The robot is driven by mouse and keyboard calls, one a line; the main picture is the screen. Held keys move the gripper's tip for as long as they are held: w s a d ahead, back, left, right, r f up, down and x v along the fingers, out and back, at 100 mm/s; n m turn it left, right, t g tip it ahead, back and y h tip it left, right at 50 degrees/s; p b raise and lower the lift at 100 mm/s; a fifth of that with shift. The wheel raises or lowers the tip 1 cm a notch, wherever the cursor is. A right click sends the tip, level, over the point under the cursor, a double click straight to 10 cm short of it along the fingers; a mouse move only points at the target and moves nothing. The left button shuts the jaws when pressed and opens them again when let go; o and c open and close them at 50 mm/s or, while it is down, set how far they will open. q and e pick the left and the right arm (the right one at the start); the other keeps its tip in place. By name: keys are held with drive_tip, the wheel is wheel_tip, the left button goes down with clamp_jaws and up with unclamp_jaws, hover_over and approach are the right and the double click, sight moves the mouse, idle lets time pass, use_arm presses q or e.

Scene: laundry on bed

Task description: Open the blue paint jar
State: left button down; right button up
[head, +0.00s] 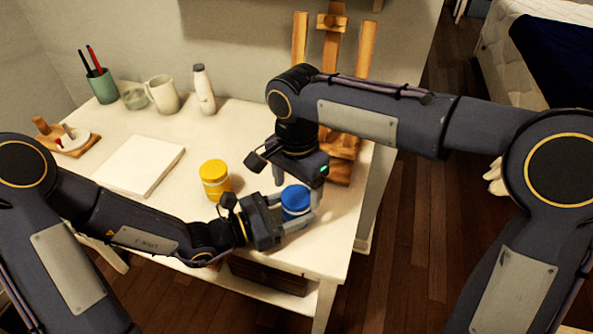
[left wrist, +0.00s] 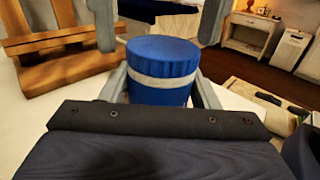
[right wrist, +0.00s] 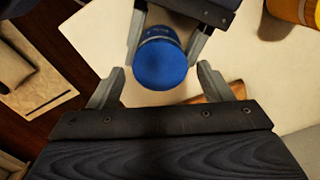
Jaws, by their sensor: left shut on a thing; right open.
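The blue paint jar (head: 295,201) stands upright at the front right of the white table, its blue lid on. In the left wrist view the jar (left wrist: 163,72) shows a pale band under the lid, between the fingers. My left gripper (head: 296,215) is shut on the jar's body from the side; it also shows in the left wrist view (left wrist: 163,95). My right gripper (head: 298,180) is open and points down above the jar. In the right wrist view the blue lid (right wrist: 160,64) lies just beyond the open fingertips (right wrist: 161,80), roughly centred between them.
A yellow paint jar (head: 215,180) stands left of the blue jar, close to my left arm. A white canvas (head: 139,163), mug (head: 162,94), bottle (head: 203,89) and green brush cup (head: 102,86) are farther left. A wooden easel (head: 342,150) stands behind the jar.

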drive_tip(key=shift+f, duration=0.55)
drive_tip(key=c, duration=1)
drive_tip(key=shift+c, duration=0.2)
